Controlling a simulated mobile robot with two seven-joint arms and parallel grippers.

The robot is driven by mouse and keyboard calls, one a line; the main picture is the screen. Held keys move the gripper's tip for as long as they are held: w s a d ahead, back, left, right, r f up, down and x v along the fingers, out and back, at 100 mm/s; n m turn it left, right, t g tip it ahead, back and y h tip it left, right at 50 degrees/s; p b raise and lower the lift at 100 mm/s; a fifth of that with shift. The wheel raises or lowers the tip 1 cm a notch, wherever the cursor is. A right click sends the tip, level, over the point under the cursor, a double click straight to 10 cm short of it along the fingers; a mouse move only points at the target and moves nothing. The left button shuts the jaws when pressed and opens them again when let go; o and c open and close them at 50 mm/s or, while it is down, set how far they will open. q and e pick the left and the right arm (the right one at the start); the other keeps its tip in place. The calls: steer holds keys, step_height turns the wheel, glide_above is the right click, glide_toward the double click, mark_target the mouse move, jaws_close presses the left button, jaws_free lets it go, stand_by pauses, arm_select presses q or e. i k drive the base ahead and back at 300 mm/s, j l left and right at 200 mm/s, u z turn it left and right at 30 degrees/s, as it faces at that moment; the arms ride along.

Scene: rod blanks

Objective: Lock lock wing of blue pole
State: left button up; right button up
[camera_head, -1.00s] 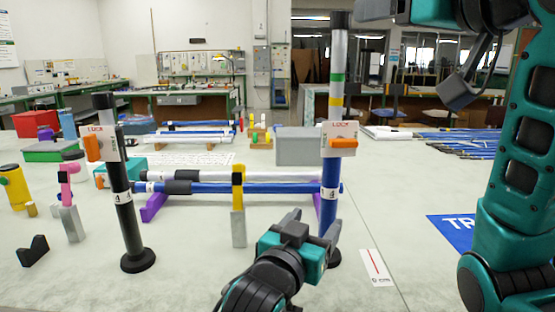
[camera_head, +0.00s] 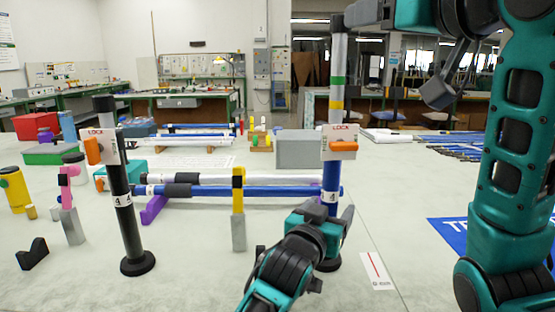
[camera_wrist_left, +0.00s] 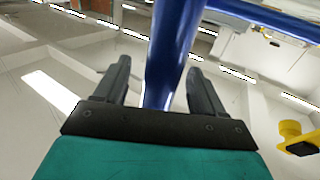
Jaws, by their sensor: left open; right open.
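The blue pole (camera_head: 331,178) stands upright in a dark base, with a blue lower part, a silver upper part and a dark top. Its white LOCK block carries an orange lock wing (camera_head: 344,146), which lies sideways. My left gripper (camera_head: 328,210) is open at the lower blue part, below the block. In the left wrist view the blue pole (camera_wrist_left: 170,50) runs between the two open fingers (camera_wrist_left: 160,85); I cannot tell whether they touch it. My right gripper (camera_head: 354,14) is open beside the pole's dark top, partly cut off by the upper picture edge.
A black pole (camera_head: 124,200) with its own LOCK block and hanging orange wing (camera_head: 92,150) stands at left. A yellow-and-grey post (camera_head: 238,215) stands between the poles. Blue and white rods (camera_head: 260,190) lie behind on purple supports. A grey box (camera_head: 298,149) stands further back.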

mark_target(340, 145)
steer(key=k+j, duration=0.7)
steer(key=k, duration=0.2)
